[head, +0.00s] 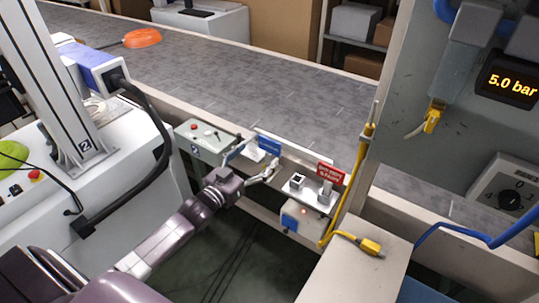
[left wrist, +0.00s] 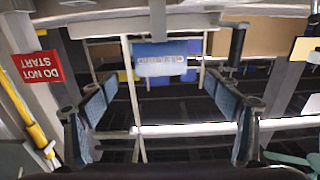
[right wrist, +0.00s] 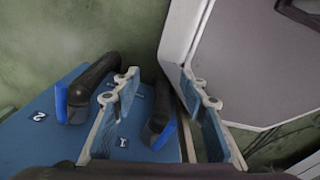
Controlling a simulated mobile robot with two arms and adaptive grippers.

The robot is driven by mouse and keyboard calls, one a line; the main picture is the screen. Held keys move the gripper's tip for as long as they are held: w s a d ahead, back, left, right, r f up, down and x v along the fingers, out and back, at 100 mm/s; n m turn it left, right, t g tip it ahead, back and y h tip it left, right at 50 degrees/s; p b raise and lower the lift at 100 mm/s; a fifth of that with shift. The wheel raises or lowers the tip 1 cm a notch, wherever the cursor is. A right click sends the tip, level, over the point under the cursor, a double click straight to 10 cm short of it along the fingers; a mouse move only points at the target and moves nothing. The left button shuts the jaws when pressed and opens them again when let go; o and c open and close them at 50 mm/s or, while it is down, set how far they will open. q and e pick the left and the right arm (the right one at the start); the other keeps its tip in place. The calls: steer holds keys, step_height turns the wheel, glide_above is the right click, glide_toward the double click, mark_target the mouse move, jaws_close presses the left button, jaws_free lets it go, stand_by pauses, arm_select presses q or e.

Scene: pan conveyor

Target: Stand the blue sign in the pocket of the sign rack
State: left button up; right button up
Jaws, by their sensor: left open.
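The blue sign (head: 268,142) stands by the conveyor's near edge, just past my left gripper (head: 257,157). In the left wrist view the blue sign (left wrist: 162,60) appears upside down, ahead and between the fingers of my left gripper (left wrist: 158,88). Those fingers are open, with a gap to the sign. The sign rack (head: 305,193) is a metal plate to the right, with a small empty-looking pocket (head: 297,181) and a red sign (head: 330,173) at its right. My right gripper (right wrist: 158,78) is open and empty, seen only in the right wrist view.
A grey control box (head: 205,145) stands left of the left gripper. A yellow pole (head: 360,165) rises right of the rack, beside a pale cabinet top (head: 355,270). The conveyor (head: 230,90) runs behind. Black-handled tools lie on a blue numbered board (right wrist: 45,135) near the right gripper.

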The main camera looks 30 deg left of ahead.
mark_target(269, 144)
arm_select(q)
steer(key=w, duration=0.3)
steer(key=shift+w+d+p, duration=0.15)
steer(key=shift+w+p, duration=0.15)
steer(key=shift+w+d+f, duration=0.15)
steer(key=shift+w+f, duration=0.05)
steer(key=shift+w, duration=0.4)
arm_select(e)
steer(key=shift+w+r, duration=0.45)
steer(key=shift+w, duration=0.3)
steer(key=shift+a, duration=0.1)
arm_select(q)
steer(key=c, duration=1.7)
steer(key=shift+o, duration=0.2)
arm_select(e)
steer(key=shift+s, duration=0.1)
arm_select(q)
steer(key=shift+r, duration=0.15)
